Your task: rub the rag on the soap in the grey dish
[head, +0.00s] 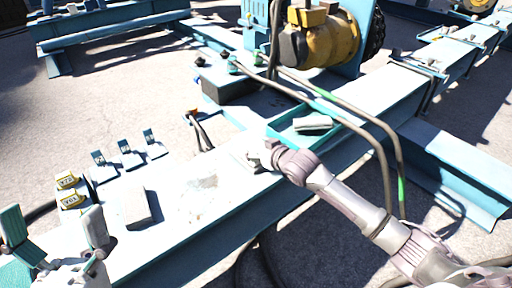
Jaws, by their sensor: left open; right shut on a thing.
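My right gripper (262,157) comes in from the lower right and is low over the pale blue beam (190,232). It is shut on a small pale thing, mostly hidden by the fingers; I cannot tell whether it is the rag. A pale block with a greyish-green side (313,122) lies in a green recess up and right of this gripper, apart from it. A light grey block (137,207) lies on the beam to the left. I cannot tell which is the soap or its dish. My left gripper (58,240) is open and empty at the lower left.
Yellow numbered blocks (68,190) and several small upright tags (126,152) stand along the beam's far left edge. A yellow motor (327,42) stands at the back. Dark cables (352,122) arch over the beam at the right. A stained patch (203,182) is otherwise clear.

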